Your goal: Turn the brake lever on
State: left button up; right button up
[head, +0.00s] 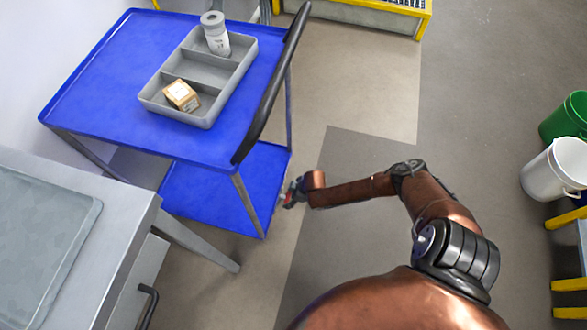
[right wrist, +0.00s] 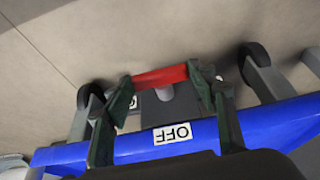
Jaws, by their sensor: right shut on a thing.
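The blue cart (head: 110,75) stands at the upper left of the head view. Its red brake lever (right wrist: 160,77) shows in the right wrist view as a short red bar above the blue lower shelf edge (right wrist: 140,148). My right gripper (head: 290,193) is at the near right corner of that shelf. In the right wrist view its two dark green fingers (right wrist: 163,80) are at the two ends of the red bar, shut on it. An upside-down "OFF" label (right wrist: 172,134) is below the lever. Another white label (right wrist: 135,103) is mostly hidden by a finger. My left gripper is out of view.
A black handle (head: 268,95) runs along the cart's right side. A grey table (head: 120,222) is at lower left. Buckets (head: 553,167) stand far right. Floor between is clear.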

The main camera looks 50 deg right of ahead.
dwell(0.3)
jog(key=o, duration=1.2)
jog(key=shift+c, duration=0.2)
jog(key=v, duration=1.2)
